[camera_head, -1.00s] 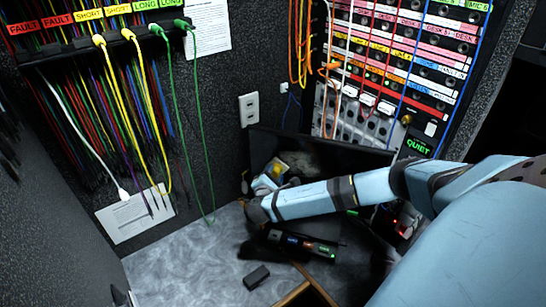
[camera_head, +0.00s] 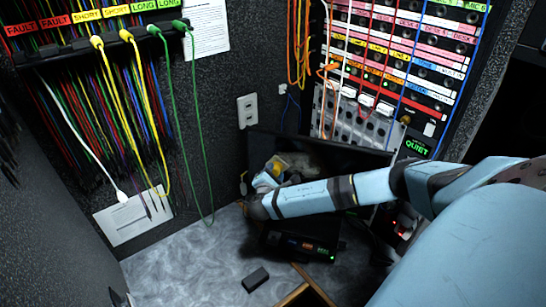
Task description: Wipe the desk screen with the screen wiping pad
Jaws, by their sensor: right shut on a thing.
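The desk screen (camera_head: 346,150) is a dark panel leaning at the back of the desk, below the patch panel. A pale, blurry patch shows on its left part. My right gripper (camera_head: 271,173) is at the screen's left side, shut on a small yellowish thing (camera_head: 275,167), which looks like the wiping pad. The pad is against or just in front of the screen; I cannot tell if it touches. My wrist and forearm hide the fingertips partly and the screen's lower part. My left gripper is not in view.
A black device with small lights (camera_head: 300,244) lies on the grey desk (camera_head: 190,262) below my right forearm. A small black block (camera_head: 255,279) lies nearer. Green cables (camera_head: 205,150) hang at the left. The desk's left part is clear.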

